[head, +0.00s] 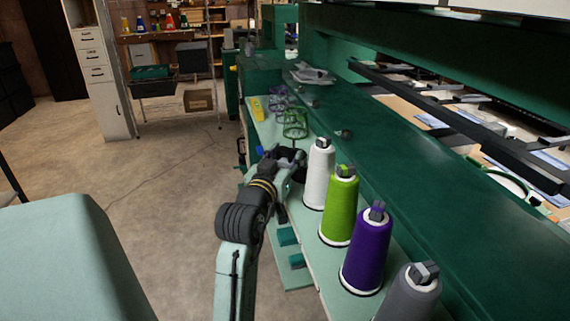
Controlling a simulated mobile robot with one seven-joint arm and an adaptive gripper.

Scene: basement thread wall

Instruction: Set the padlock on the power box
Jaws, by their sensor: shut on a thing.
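My gripper (290,156) is over the pale green shelf, just left of and behind the white thread cone. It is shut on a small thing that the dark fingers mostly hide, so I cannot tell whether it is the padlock. I cannot make out a padlock anywhere else. A green box-like housing (262,72) stands at the far end of the shelf, but I cannot tell whether it is the power box.
White (319,178), lime green (339,210), purple (367,250) and grey (408,296) thread cones line the shelf (318,262). Wire holders (295,124) and a yellow item (257,109) are further back. The green machine (440,190) bounds the right. Floor (170,190) at left is open.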

